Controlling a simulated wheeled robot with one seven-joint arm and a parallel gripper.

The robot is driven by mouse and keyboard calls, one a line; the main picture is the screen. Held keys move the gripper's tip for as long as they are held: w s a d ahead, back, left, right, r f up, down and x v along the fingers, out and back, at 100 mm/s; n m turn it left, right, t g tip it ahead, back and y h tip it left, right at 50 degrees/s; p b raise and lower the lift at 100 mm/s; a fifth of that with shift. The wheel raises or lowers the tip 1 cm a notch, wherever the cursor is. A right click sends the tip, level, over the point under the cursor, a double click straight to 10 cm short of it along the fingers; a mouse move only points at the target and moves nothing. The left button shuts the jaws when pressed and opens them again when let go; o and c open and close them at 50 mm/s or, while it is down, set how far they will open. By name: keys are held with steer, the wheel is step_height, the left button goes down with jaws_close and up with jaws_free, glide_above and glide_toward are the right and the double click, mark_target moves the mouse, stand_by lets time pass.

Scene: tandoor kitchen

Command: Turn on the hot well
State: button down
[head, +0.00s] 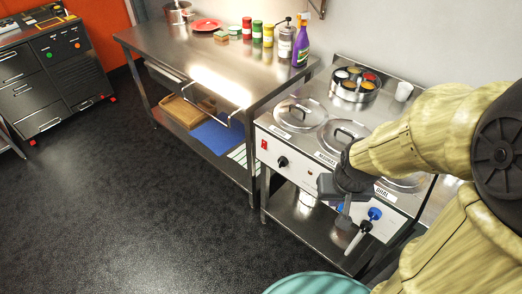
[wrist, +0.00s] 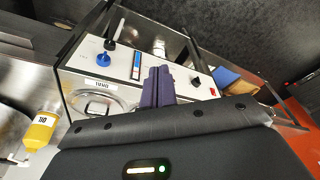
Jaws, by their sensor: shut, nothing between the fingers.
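The hot well (head: 325,178) is a steel counter unit with round lidded wells and a white front panel. At the panel's left end are a red switch (head: 264,144) and a black knob (head: 283,162). The wrist view also shows the red switch (wrist: 213,92) and the knob (wrist: 195,82). My gripper (head: 344,220) is shut and empty, pointing down near the panel, right of the knob in the head view.
A round spice tin (head: 354,84) and a white cup (head: 403,91) stand behind the lids. A steel table (head: 185,52) with bottles adjoins on the left. The dark floor in front is open; a teal round thing (head: 315,284) is at the bottom.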

steer(key=w+a+f+n+h+b, duration=0.2)
steer(key=w+a+f+h+b, duration=0.1)
steer(key=w+f+b, duration=0.7)
steer(key=w+a+f+n+h+b, duration=0.35)
steer(key=w+f+b, duration=0.25)
steer(key=w+f, duration=0.45)
steer(key=w+a+f+n+t+h+b, duration=0.1)
steer(key=w+a+n+t+h+b, duration=0.1)
steer(key=a, duration=0.9)
steer(key=w+a+f+n+t+h+b, duration=0.1)
steer(key=a+t+b, duration=0.5)
steer(key=a, duration=0.6)
steer(key=w+f+n+t, duration=0.1)
steer(key=w+n+t, duration=0.1)
steer(key=w, duration=0.1)
steer(key=shift+f+h+b, duration=0.25)
steer(key=shift+h+b, duration=0.1)
steer(key=shift+d, duration=0.1)
